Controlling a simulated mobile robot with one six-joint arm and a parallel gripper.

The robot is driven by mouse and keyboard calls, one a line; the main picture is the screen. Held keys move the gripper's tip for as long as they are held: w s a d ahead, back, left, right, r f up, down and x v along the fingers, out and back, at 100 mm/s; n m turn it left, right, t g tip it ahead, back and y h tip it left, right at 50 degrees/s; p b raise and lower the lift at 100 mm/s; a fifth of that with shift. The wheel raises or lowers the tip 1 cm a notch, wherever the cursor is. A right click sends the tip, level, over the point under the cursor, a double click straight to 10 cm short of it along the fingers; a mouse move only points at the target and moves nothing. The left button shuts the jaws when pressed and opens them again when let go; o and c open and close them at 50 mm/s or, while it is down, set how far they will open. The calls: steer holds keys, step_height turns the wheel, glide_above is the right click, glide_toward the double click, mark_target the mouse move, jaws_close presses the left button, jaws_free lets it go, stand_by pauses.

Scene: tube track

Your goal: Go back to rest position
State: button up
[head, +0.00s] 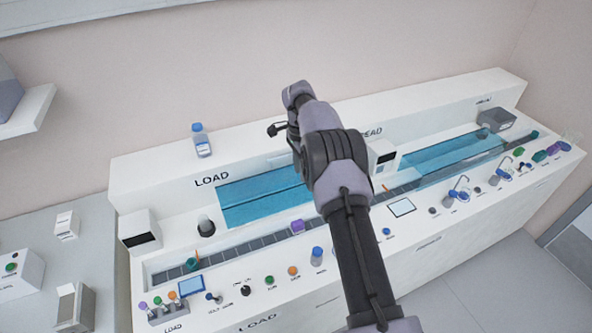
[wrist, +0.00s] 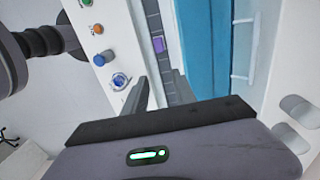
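My arm reaches up over the middle of the white tube-track bench (head: 130,175) in the head view, bent at the top. My gripper is mostly hidden behind the arm there. In the wrist view, my gripper (wrist: 148,82) shows two dark fingers with a narrow gap and nothing seen between them. The fingers are above the bench, over the strip between the front controls and the grey track (wrist: 153,20). A purple piece (wrist: 158,44) sits on the track beyond the fingertips, apart from them. It also shows in the head view (head: 297,226).
A blue-capped bottle (head: 201,140) stands on the back ledge. A blue panel (head: 255,202) lies behind the track. Knobs and a small screen (head: 191,286) line the front. A grey box (head: 496,120) is at the far right. The air above the left bench is clear.

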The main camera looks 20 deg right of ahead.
steer(key=shift+w+d+f, duration=0.1)
steer(key=shift+w, duration=0.1)
steer(key=s+a+r+n+t+b, duration=0.1)
steer(key=s+a+r+n+b, duration=0.1)
steer(key=s+a+r, duration=0.3)
steer(key=s+a+r+n+t+b, duration=0.1)
steer(key=s+r+n+b, duration=0.15)
steer(key=r, duration=0.45)
steer(key=s+a+r+n+t+b, duration=0.1)
steer(key=s+a+r+n, duration=0.1)
steer(key=s+a+r, duration=0.3)
steer(key=s+a+r+n+t+y+b, duration=0.1)
steer(key=s+a+r+n+t+b, duration=0.15)
steer(key=s, duration=1.05)
steer(key=s+a+f+n+b, duration=0.1)
steer(key=s+f+n, duration=0.1)
steer(key=s, duration=0.4)
steer(key=s+a+f+n+t+y+b, duration=0.1)
steer(key=s+f+n+b, duration=0.1)
steer(key=s+f, duration=0.2)
steer(key=s, duration=0.3)
steer(key=shift+s+a+f, duration=0.15)
steer(key=shift+s+a, duration=0.05)
steer(key=shift+a, duration=0.15)
steer(key=shift+d, duration=0.1)
